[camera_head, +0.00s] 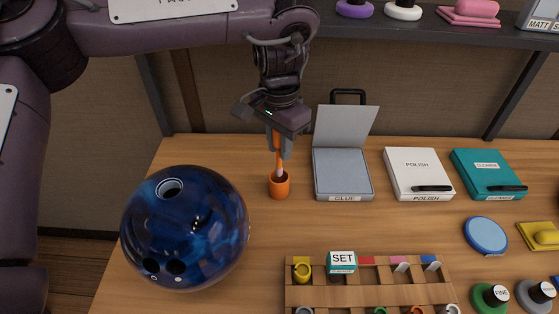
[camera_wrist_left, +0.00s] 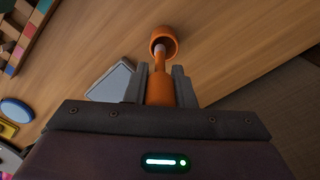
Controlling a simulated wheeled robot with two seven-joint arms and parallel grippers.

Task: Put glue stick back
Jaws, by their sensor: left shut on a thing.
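My left gripper (camera_head: 279,150) points down and is shut on an orange glue stick (camera_head: 277,140), which it holds nearly upright. The stick's pale tip points down at the mouth of a small orange cup (camera_head: 279,190) standing on the bench. In the left wrist view the glue stick (camera_wrist_left: 160,88) lies between the fingers, and its tip overlaps the opening of the cup (camera_wrist_left: 172,43). I cannot tell how far inside the tip is. An open grey case marked GLUE (camera_head: 343,175) lies just right of the cup. My right gripper is not in view.
A blue bowling ball (camera_head: 190,240) sits left of the cup. White (camera_head: 415,170) and teal (camera_head: 485,172) boxes lie to the right. A wooden rack (camera_head: 365,290) with small parts is in front. A shelf (camera_head: 420,32) crosses above the back panel.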

